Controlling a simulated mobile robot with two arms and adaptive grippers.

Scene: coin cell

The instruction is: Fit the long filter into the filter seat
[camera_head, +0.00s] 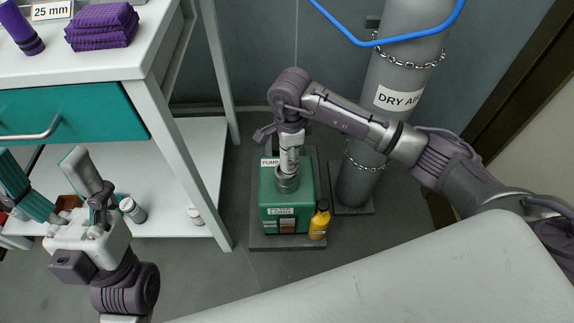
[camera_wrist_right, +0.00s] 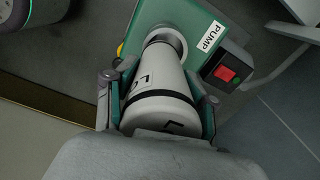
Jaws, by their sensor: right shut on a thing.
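The long filter (camera_wrist_right: 160,85) is a white cylinder with a black band and "L" marks. My right gripper (camera_wrist_right: 157,97) is shut around it, one finger on each side. In the head view the filter (camera_head: 290,157) stands about upright under my right gripper (camera_head: 290,128), over the green pump (camera_head: 289,217). Its lower end meets the grey metal filter seat (camera_head: 287,183) on the pump's top, also visible in the wrist view (camera_wrist_right: 167,40). I cannot tell how deep it sits. My left gripper (camera_head: 72,187) is open and empty at the left, fingers spread.
A yellow bottle (camera_head: 319,222) stands beside the pump. A grey gas cylinder (camera_head: 398,90) with chains is behind right. A white bench (camera_head: 120,62) with a teal drawer and lower shelf is at left. A red switch (camera_wrist_right: 226,74) is near the pump.

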